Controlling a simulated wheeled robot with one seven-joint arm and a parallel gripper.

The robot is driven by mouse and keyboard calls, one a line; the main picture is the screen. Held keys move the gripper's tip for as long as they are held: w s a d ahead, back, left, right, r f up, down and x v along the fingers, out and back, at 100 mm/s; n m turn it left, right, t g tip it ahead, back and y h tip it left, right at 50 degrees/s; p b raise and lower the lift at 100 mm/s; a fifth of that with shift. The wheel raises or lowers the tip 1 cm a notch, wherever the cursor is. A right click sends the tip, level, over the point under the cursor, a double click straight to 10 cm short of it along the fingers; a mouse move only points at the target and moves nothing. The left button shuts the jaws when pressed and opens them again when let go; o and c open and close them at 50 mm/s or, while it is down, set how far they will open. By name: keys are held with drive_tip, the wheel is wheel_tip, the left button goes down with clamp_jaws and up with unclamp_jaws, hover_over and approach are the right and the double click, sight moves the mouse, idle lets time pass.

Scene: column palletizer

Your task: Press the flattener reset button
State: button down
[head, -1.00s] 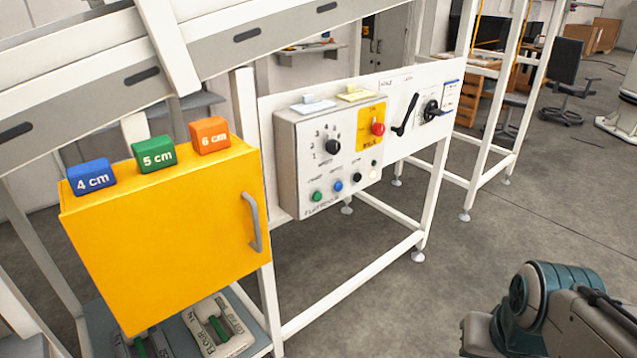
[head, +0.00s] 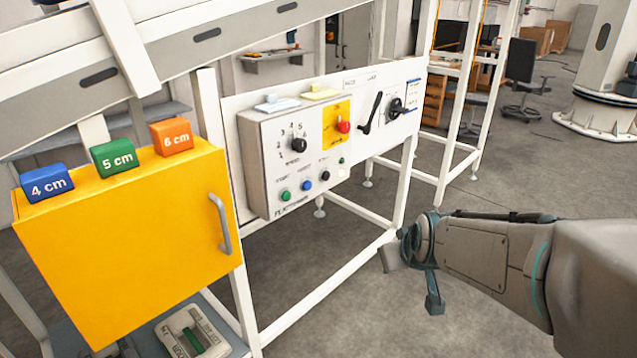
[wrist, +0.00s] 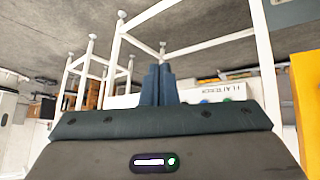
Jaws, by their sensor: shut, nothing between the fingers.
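The flattener control box (head: 295,150) is a light grey panel box on the white frame. Its lower row has a green button (head: 285,195), a blue button (head: 307,185), a black button (head: 325,175) and a small white one (head: 341,161). Their labels are too small to read surely. A red button (head: 343,127) sits on a yellow plate above. My gripper (wrist: 158,68) is shut and empty in the wrist view. There the lower part of the box (wrist: 228,89) appears upside down beyond the fingers, partly hidden. In the head view my arm is right of the box, apart from it.
A yellow cabinet (head: 125,245) with a handle stands left of the box, with blue, green and orange blocks on top. A black lever (head: 371,113) and a rotary switch (head: 397,108) are right of the box.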

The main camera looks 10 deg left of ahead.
sight(307, 186)
drive_tip(key=w+a+f+n+t+b, duration=0.1)
drive_tip(key=w+a+n+t, duration=0.1)
drive_tip(key=w, duration=0.5)
drive_tip(key=w+a+f+n+t+b, duration=0.2)
drive_tip(key=w+a+t, duration=0.3)
drive_tip(key=w, duration=0.3)
drive_tip(key=w+a+f+n+t+y+b, duration=0.1)
drive_tip(key=w+a+n+t, duration=0.2)
drive_tip(key=w+a, duration=0.2)
drive_tip(key=w, duration=0.3)
drive_tip(key=shift+a+f+t, duration=0.25)
drive_tip(key=shift+a+t, duration=0.05)
drive_tip(key=shift+t, duration=0.1)
drive_tip(key=shift+a, duration=0.1)
drive_tip(key=w+a+p, duration=0.2)
drive_tip(key=w+a, duration=0.3)
drive_tip(key=a, duration=0.1)
drive_tip(key=shift+w+a, duration=0.15)
drive_tip(key=shift+a, duration=0.25)
idle(0.4)
drive_tip(key=shift+w+a+b, duration=0.25)
drive_tip(key=shift+a+b, duration=0.05)
drive_tip(key=shift+a, duration=0.05)
